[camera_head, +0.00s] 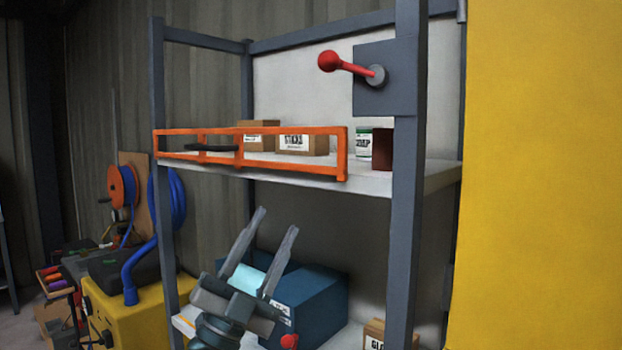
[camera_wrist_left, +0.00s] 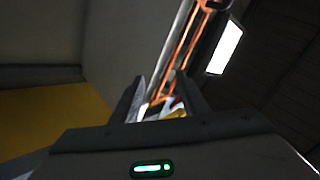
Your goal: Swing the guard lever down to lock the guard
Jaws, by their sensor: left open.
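The guard lever (camera_head: 345,65) is a red rod with a red ball end, pivoted on a grey hub on a grey plate (camera_head: 385,98) at the rack's upper right. It points left and slightly up. The orange guard (camera_head: 262,163) is a frame with a black handle (camera_head: 211,147), standing across the front of the upper shelf; orange bars also show in the left wrist view (camera_wrist_left: 184,50). My left gripper (camera_head: 278,220) is open and empty, fingers pointing up, below the guard and in front of the lower shelf. It is well below the lever. My right gripper is not in view.
Boxes (camera_head: 303,141) and a green-white can (camera_head: 364,142) stand on the upper shelf (camera_head: 400,178). A blue bin (camera_head: 310,303) sits on the lower shelf behind my gripper. A grey rack post (camera_head: 405,200) and yellow panel (camera_head: 535,180) bound the right side. A yellow machine (camera_head: 130,310) stands left.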

